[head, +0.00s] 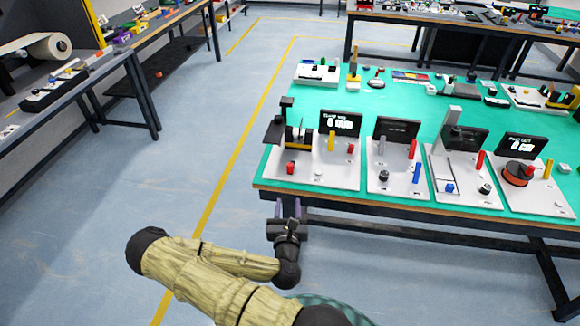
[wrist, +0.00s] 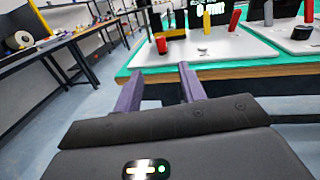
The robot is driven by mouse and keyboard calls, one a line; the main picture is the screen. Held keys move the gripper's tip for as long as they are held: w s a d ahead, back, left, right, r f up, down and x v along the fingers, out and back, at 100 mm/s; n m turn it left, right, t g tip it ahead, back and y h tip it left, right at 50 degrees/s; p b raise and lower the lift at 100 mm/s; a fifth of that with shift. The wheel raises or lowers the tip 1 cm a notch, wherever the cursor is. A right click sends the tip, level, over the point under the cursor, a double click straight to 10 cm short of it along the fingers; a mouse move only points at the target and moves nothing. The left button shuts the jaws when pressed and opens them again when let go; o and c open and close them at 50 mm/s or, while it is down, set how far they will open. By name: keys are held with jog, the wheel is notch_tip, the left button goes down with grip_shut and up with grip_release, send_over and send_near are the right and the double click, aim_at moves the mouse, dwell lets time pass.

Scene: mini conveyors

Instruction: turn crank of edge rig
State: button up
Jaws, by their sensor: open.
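Several rigs on white base plates stand along the near edge of the green table. The leftmost rig (head: 317,175) has a black and yellow mechanism (head: 298,137), a red knob (head: 290,167), a yellow post (head: 331,142) and a screen (head: 341,123). I cannot surely read which screen names the edge rig. In the wrist view the leftmost rig's plate (wrist: 225,50) lies ahead, with the red knob (wrist: 161,46) near its corner. My gripper (head: 288,208) is open and empty, just in front of the table edge below this rig. Its two purple fingers (wrist: 160,85) point towards the table.
The table's wooden front edge (head: 400,205) lies between my gripper and the rigs. More rigs (head: 395,167) stand to the right, one with an orange reel (head: 515,175). A bench (head: 100,70) with tools stands at left. The floor (head: 180,190) between is clear.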

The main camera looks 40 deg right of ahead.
aim_at(290, 168)
jog(key=shift+w+d, duration=0.1)
jog(key=b+x, duration=0.1)
jog(key=x, duration=1.6)
jog(key=shift+d+b, duration=0.1)
jog(key=shift+b, duration=0.25)
grip_shut()
